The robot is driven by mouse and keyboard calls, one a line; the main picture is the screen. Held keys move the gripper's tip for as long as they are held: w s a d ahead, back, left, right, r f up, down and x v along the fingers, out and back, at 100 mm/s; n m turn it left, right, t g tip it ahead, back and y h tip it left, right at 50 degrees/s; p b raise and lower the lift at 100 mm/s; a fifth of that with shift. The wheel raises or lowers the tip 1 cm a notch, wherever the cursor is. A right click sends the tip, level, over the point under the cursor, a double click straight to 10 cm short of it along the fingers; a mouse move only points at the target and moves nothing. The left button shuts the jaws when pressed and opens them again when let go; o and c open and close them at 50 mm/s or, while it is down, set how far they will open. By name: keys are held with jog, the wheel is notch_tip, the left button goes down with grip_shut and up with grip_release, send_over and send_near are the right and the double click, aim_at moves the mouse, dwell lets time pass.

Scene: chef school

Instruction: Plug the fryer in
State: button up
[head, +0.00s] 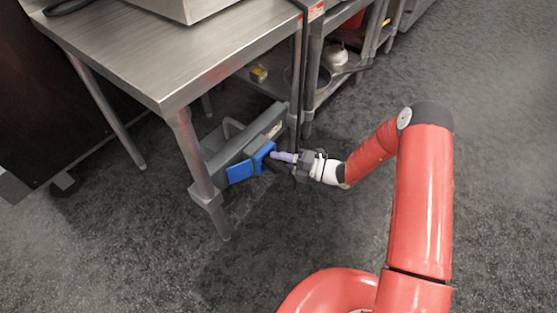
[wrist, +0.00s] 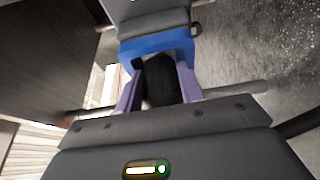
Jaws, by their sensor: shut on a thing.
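A blue socket (head: 263,155) with a blue flap (head: 239,172) at its lower left sits on a grey bar under the steel table. My gripper (head: 274,156) reaches it from the right, with its purple fingertips at the socket's face. In the wrist view my gripper (wrist: 160,74) is shut on a black plug (wrist: 158,84), one finger on each side. The blue socket (wrist: 155,46) is straight ahead and the plug's front end meets its edge. I cannot tell how deep the plug sits. The fryer cannot be clearly made out.
The steel table (head: 150,60) stands over the socket, and its front leg (head: 190,140) is just left of the flap. A steel shelf unit (head: 330,85) with pans stands behind. The dark floor (head: 480,120) is open to the right and in front.

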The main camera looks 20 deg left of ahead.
aim_at(283, 167)
jog(key=shift+s+d+p, duration=0.25)
jog(key=shift+s+d, duration=0.1)
jog(key=shift+d, duration=0.45)
jog(key=shift+s+d+p, duration=0.25)
jog(key=shift+s+d, duration=0.05)
jog(key=shift+d, duration=0.45)
jog(key=shift+p, duration=0.4)
dwell(0.9)
jog(key=shift+w+a+b, duration=0.1)
jog(key=shift+w+a, duration=0.15)
jog(key=shift+a, duration=0.35)
jog(key=shift+w+a+b, duration=0.1)
jog(key=shift+w+a, duration=0.15)
jog(key=shift+a, duration=0.35)
jog(key=shift+w+a+b, duration=0.1)
jog(key=shift+w+a, duration=0.15)
jog(key=shift+a, duration=0.35)
dwell(0.9)
jog(key=shift+d, duration=0.1)
jog(key=shift+s+d+p, duration=0.25)
jog(key=shift+s+d, duration=0.05)
jog(key=shift+d, duration=0.4)
jog(key=shift+s+d+p, duration=0.25)
jog(key=shift+s+d, duration=0.05)
jog(key=shift+d, duration=0.35)
jog(key=shift+s+d+p, duration=0.25)
jog(key=shift+s+d, duration=0.05)
jog(key=shift+d, duration=0.4)
dwell(0.3)
